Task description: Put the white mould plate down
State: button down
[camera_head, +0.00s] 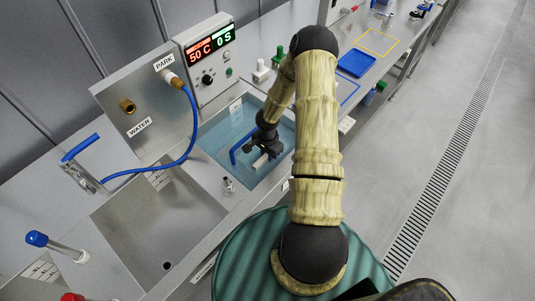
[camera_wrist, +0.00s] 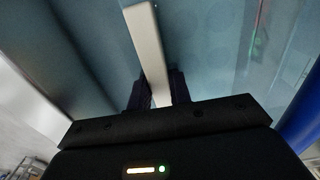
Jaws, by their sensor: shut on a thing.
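My gripper (camera_head: 264,147) is over the water bath (camera_head: 213,140) and shut on the white mould plate (camera_head: 262,160). In the wrist view the plate (camera_wrist: 147,45) is a long pale strip seen nearly edge-on. It stands up between the two dark fingers of my gripper (camera_wrist: 156,92) and reaches to the top of the picture. Blue-tinted water or bath floor lies behind it. I cannot tell whether the plate touches the bath floor.
A blue bent bar (camera_head: 237,151) is beside my gripper in the bath. A control box (camera_head: 209,60) reading 50 C and 0 S stands behind. A steel sink (camera_head: 150,215) with a blue hose (camera_head: 190,130) is left. A blue tray (camera_head: 357,62) lies on the far bench.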

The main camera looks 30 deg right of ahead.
jog(key=shift+f, duration=0.2)
jog(key=c, duration=1.3)
grip_release()
notch_tip(320, 180, up, 13)
jog(key=shift+r+p, duration=0.1)
jog(key=shift+p, duration=0.65)
